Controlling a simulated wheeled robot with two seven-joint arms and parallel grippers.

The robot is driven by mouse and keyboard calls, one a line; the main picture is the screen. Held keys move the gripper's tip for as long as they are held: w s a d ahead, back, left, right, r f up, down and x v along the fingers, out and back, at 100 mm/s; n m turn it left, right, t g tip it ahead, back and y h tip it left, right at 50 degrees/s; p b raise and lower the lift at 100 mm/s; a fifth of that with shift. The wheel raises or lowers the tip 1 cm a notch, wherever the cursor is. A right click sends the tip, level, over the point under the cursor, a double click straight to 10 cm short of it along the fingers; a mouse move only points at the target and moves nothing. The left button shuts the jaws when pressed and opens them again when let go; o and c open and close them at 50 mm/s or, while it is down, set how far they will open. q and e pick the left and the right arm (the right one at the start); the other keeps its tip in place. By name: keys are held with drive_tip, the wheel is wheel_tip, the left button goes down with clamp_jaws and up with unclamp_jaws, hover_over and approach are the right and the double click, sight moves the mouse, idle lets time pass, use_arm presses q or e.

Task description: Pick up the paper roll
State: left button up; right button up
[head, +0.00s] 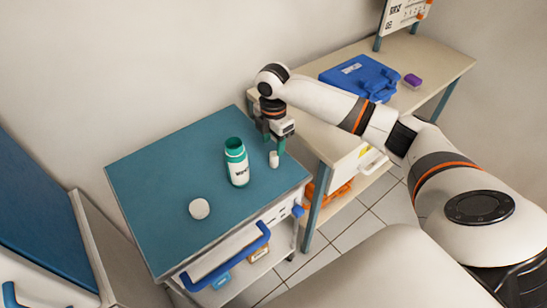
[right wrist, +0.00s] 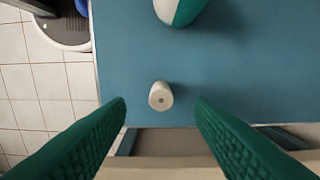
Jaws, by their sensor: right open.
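A small white paper roll (head: 274,160) stands upright on the blue top of the cart (head: 150,185), near its right edge. In the right wrist view the roll (right wrist: 160,96) shows its round end with a small dark hole, centred between my fingers. My right gripper (head: 273,147) is open with its green fingers pointing down over the roll. In the right wrist view a gap shows on both sides of the roll, and nothing is held. My left gripper is not in view.
A green and white bottle (head: 238,168) stands close to the left of the roll. A white round item (head: 199,209) lies nearer the front. A blue case (head: 358,77) and a purple item (head: 412,80) are on the side table. The cart's left part is clear.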

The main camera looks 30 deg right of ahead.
sight(274, 153)
drive_tip(key=shift+w+f, duration=0.1)
drive_tip(key=shift+f, duration=0.6)
drive_tip(key=f, duration=0.4)
drive_tip(key=shift+d+f+p, duration=0.2)
drive_tip(key=shift+f+p, duration=0.05)
drive_tip(key=shift+p, duration=0.05)
drive_tip(key=shift+f, duration=0.25)
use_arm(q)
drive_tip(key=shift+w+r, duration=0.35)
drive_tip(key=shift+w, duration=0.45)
use_arm(e)
drive_tip(key=shift+c, duration=0.6)
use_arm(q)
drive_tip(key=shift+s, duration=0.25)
use_arm(e)
drive_tip(key=c, duration=0.9)
